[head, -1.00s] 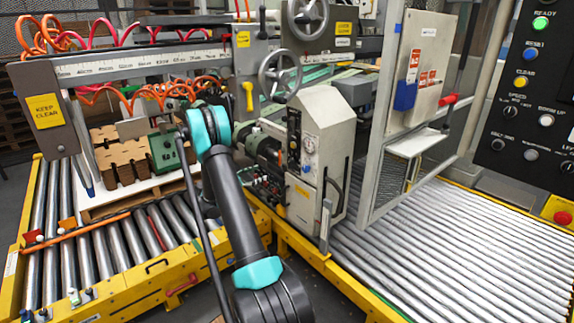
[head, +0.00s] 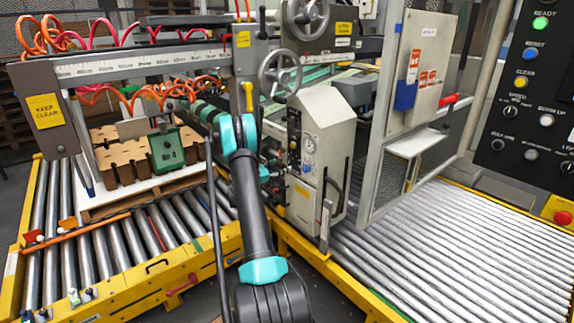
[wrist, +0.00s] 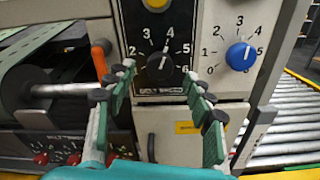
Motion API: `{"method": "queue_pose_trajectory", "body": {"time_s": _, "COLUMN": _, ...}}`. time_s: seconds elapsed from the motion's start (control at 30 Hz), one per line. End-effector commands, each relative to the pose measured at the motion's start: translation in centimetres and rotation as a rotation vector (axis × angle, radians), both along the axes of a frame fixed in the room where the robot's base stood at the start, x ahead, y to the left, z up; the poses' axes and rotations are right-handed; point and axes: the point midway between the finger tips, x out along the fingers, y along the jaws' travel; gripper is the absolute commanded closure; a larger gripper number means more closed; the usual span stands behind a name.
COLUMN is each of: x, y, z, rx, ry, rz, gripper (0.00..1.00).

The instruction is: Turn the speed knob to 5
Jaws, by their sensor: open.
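A black round knob (wrist: 160,67) sits on a dark dial plate in the wrist view, with white numbers around it and a small label below. Its pointer seems to face up, near the 4, but is too small to read surely. My gripper (wrist: 158,79) is open, its green fingers spread on either side of the knob in the picture. Nothing is between the fingers, and I cannot tell the gap to the plate. In the head view my arm reaches toward the grey machine housing (head: 325,125); its gripper is not clear there. A knob marked SPEED (head: 510,112) is on the black panel at right.
A blue knob (wrist: 240,56) with its own number scale is right of the black one. An orange handle (wrist: 99,60) and a roller are at left. A yellow button (wrist: 156,3) is above. In the head view, handwheels (head: 280,72) hang over the housing.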

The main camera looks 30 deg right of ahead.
Motion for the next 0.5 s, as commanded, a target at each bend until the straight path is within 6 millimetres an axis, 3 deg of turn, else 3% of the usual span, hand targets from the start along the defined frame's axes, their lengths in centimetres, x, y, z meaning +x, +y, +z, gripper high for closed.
{"method": "queue_pose_trajectory", "body": {"time_s": 0.2, "x": 0.2, "y": -2.6, "z": 0.0, "rx": 0.000, "ry": 0.000, "rz": 0.000, "gripper": 0.47}}
{"method": "queue_pose_trajectory", "body": {"time_s": 0.5, "x": 0.3, "y": -3.4, "z": 0.0, "rx": 0.000, "ry": 0.000, "rz": 0.000, "gripper": 0.47}}
